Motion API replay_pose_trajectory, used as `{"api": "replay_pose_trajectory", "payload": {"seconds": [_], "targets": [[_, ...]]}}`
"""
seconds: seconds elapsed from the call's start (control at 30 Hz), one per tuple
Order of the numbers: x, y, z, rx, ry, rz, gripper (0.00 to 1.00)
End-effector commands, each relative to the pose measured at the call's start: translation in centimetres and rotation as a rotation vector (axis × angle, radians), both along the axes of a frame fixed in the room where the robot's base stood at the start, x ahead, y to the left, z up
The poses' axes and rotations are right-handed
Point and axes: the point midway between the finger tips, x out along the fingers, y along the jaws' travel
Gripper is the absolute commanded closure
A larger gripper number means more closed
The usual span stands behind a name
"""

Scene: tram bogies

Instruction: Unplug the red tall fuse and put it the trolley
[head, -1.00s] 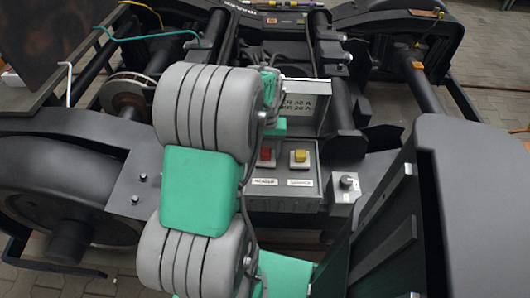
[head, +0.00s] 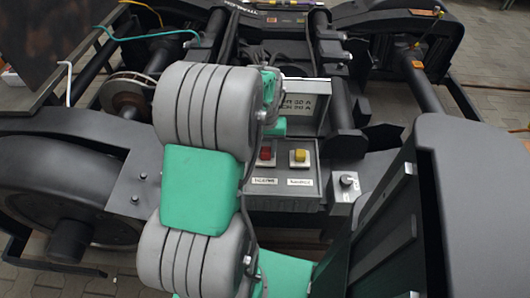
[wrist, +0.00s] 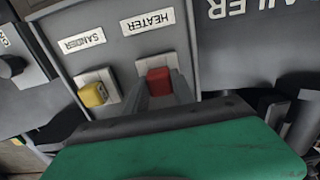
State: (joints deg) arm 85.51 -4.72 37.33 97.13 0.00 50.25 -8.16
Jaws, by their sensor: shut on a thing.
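The red fuse (head: 265,153) sits in its pale-plated socket above the HEATER label on the grey fuse box (head: 283,204). In the wrist view the red fuse (wrist: 158,79) stands between the fingers of my gripper (wrist: 160,90), which is shut on it. The fuse appears to be still at its socket plate. In the head view my arm covers most of my gripper. I cannot make out the trolley for certain in either view.
A yellow fuse (head: 299,155) sits beside the red one, over the SANDER label; it also shows in the wrist view (wrist: 93,94). The box's lid (head: 303,104) stands open behind. A rotary knob (head: 346,181) is at the right. Dark bogie beams surround the box.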

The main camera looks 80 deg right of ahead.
Motion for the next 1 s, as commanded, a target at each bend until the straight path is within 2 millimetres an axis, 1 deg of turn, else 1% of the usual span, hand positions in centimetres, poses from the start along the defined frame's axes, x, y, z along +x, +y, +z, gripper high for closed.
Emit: {"api": "replay_pose_trajectory", "payload": {"seconds": [0.37, 1.0], "targets": [[0.0, 0.0, 0.1, 0.000, 0.000, 0.000, 1.00], [0.0, 0.0, 2.7, 0.000, 0.000, 0.000, 1.00]]}}
